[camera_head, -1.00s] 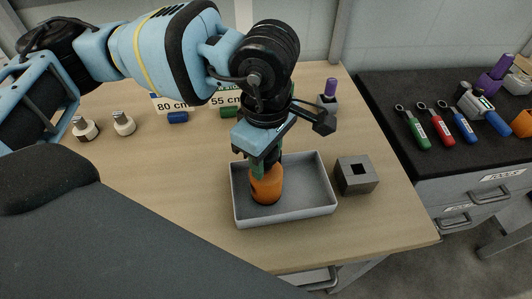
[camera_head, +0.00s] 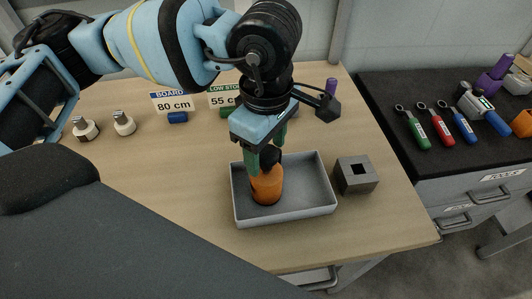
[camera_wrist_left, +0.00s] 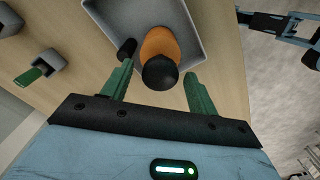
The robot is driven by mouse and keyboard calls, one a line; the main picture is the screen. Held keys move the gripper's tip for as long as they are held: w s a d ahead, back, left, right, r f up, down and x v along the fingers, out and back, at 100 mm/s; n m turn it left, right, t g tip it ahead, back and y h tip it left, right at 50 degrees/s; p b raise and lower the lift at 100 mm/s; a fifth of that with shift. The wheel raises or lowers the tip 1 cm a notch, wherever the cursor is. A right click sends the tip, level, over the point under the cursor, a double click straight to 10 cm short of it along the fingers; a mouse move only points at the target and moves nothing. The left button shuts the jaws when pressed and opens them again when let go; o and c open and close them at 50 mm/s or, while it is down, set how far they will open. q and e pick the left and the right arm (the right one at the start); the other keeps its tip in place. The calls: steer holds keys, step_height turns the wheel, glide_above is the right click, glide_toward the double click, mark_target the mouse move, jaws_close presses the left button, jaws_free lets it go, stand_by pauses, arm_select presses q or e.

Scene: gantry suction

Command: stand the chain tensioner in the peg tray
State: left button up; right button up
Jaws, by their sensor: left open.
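An orange cylindrical body with a black rounded top, which I take to be the chain tensioner (camera_head: 267,187), stands about upright in the left part of the shallow grey tray (camera_head: 308,183). In the left wrist view the tensioner (camera_wrist_left: 160,58) stands in the tray (camera_wrist_left: 195,25), just past my fingertips. My left gripper (camera_head: 267,157) is open, its green fingers around the black top from above. In the left wrist view the gripper (camera_wrist_left: 160,80) has clear gaps at the fingers' inner sides. A small dark part shows by the left fingertip. My right gripper cannot be made out.
A grey block with a square hole (camera_head: 356,175) sits right of the tray. Small holders and signs line the table's back, with two white-capped knobs (camera_head: 124,123) at left. A dark bench (camera_head: 430,95) with several tools stands right. The table's front right is clear.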

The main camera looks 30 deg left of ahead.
arm_select(q)
step_height(320, 180, up, 10)
steer(key=shift+f, duration=0.2)
steer(key=shift+f, duration=0.1)
stand_by(0.5)
